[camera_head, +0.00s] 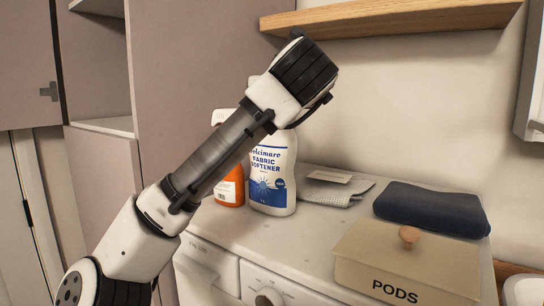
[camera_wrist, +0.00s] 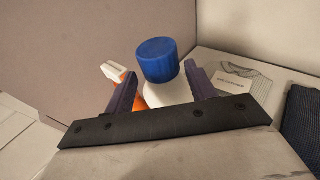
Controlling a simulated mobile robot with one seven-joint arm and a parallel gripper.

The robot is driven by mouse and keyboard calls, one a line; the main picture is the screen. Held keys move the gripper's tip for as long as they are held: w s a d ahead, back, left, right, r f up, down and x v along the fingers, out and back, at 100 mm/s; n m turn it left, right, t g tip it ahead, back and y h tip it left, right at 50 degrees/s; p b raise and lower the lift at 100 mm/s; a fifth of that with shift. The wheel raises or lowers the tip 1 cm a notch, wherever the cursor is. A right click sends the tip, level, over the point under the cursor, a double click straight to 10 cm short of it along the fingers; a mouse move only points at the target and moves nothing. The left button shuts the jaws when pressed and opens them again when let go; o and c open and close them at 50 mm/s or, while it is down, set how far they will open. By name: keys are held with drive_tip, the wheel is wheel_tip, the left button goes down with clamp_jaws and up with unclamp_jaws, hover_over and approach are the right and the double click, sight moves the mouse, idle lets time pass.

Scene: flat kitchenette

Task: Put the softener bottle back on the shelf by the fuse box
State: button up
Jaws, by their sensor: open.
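The softener bottle (camera_head: 272,178) is white with a blue label and stands upright on the white machine top, its upper part hidden behind my arm in the head view. In the wrist view its blue cap (camera_wrist: 158,60) shows beyond and between the fingers of my gripper (camera_wrist: 159,70). My gripper is open and holds nothing; whether a finger touches the bottle I cannot tell. In the head view the fingers are hidden behind my wrist. The wooden shelf (camera_head: 390,17) is on the wall above. A grey box (camera_head: 531,75), probably the fuse box, is cut off at the right edge.
An orange spray bottle (camera_head: 230,187) stands close on the softener's left. To its right lie a grey cloth with a card (camera_head: 330,190), a dark folded towel (camera_head: 430,208) and a beige PODS box (camera_head: 400,262). A tall cabinet panel (camera_head: 180,70) rises at left. The shelf's visible part looks empty.

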drive_tip(key=shift+p+x, duration=1.05)
drive_tip(key=shift+x, duration=1.75)
drive_tip(key=shift+c, duration=0.2)
clamp_jaws()
drive_tip(key=shift+d+r, duration=0.1)
